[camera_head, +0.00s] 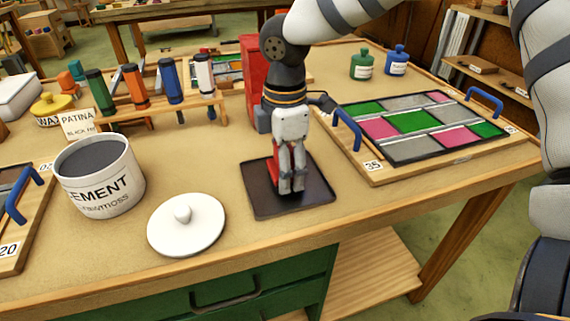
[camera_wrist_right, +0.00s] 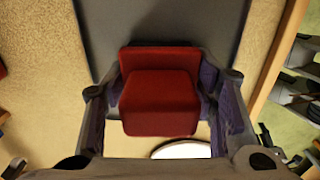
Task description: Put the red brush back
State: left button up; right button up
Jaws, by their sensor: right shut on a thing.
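My right gripper (camera_head: 291,188) points down over a dark square mat (camera_head: 262,205) near the front of the bench. It is shut on the red brush (camera_head: 273,172), of which only a small red part shows between and beside the fingers. In the right wrist view the red brush (camera_wrist_right: 160,100) is a blocky red shape between the two fingers (camera_wrist_right: 163,108), over the dark mat. I cannot tell whether it touches the mat. A wooden rack (camera_head: 160,108) at the back left holds brushes with green, orange, blue and white handles. My left gripper is not in view.
An open cement pot (camera_head: 103,193) and its white lid (camera_head: 186,225) stand left of the mat. A leaded panel on a board (camera_head: 375,175) with blue handles lies right. A red box (camera_head: 250,65) stands behind my arm. Green (camera_head: 362,66) and blue (camera_head: 396,62) bottles stand at the back.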

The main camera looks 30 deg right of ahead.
jog(key=o, duration=1)
jog(key=shift+f, duration=0.1)
notch_tip(320, 180, up, 12)
jog(key=shift+r, duration=0.2)
